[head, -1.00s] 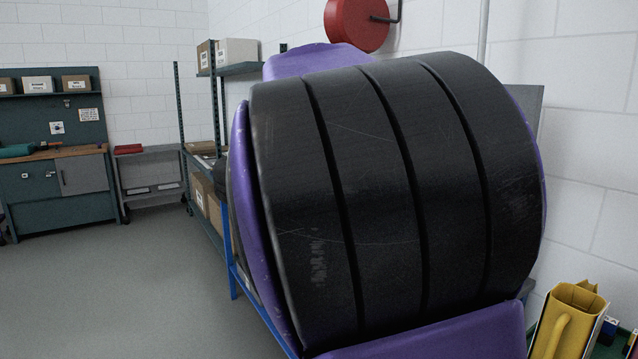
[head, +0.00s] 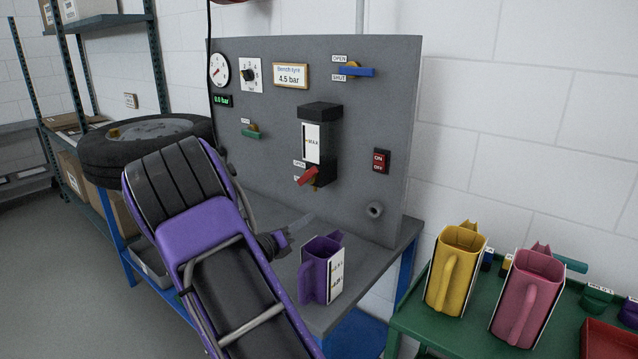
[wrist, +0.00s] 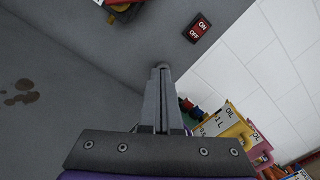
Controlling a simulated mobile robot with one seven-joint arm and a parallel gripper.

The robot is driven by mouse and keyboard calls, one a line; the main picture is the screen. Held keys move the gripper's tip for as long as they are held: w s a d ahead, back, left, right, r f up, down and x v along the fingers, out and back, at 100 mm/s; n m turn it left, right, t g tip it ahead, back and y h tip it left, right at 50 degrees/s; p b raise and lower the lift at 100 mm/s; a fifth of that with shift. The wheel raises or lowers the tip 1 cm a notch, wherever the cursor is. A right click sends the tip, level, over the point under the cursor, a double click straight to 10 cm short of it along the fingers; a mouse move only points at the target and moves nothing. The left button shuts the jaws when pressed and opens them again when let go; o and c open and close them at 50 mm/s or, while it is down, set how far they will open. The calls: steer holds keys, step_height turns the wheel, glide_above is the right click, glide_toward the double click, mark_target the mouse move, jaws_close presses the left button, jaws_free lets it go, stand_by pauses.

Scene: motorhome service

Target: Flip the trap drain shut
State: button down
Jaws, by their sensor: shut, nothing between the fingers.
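The trap (head: 312,142) is a black-capped unit with a pale MAX-marked window on the grey panel. Its drain lever (head: 308,176) is red, at the trap's lower end, and slants slightly up to the right. An OPEN label sits above it; the lower label is mostly hidden, so I cannot tell its setting. In the wrist view my shut fingers (wrist: 161,70) point toward the panel; part of a red and yellow fitting (wrist: 124,5) shows at the top edge.
The panel also holds a blue lever (head: 356,71), a green lever (head: 250,133), an ON/OFF switch (head: 381,161) and a round port (head: 375,209). A tyre (head: 100,165) lies left. Yellow (head: 450,285) and pink (head: 525,300) jugs stand right.

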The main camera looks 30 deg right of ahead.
mark_target(309, 175)
steer(key=w+n+t, duration=0.1)
steer(key=n+t, duration=0.1)
steer(key=w+f+n+t, duration=0.1)
steer(key=n, duration=0.1)
steer(key=shift+w+a+f+t, duration=0.1)
steer(key=shift+a+f+t, duration=0.05)
steer(key=shift+t, duration=0.25)
steer(key=w+d+r, duration=0.4)
steer(key=w+d, duration=0.3)
steer(key=shift+w+d+r+p, duration=0.15)
steer(key=shift+d+r+p, duration=0.2)
steer(key=shift+d+p, duration=0.1)
steer(key=shift+w+n, duration=0.1)
steer(key=shift+n, duration=0.3)
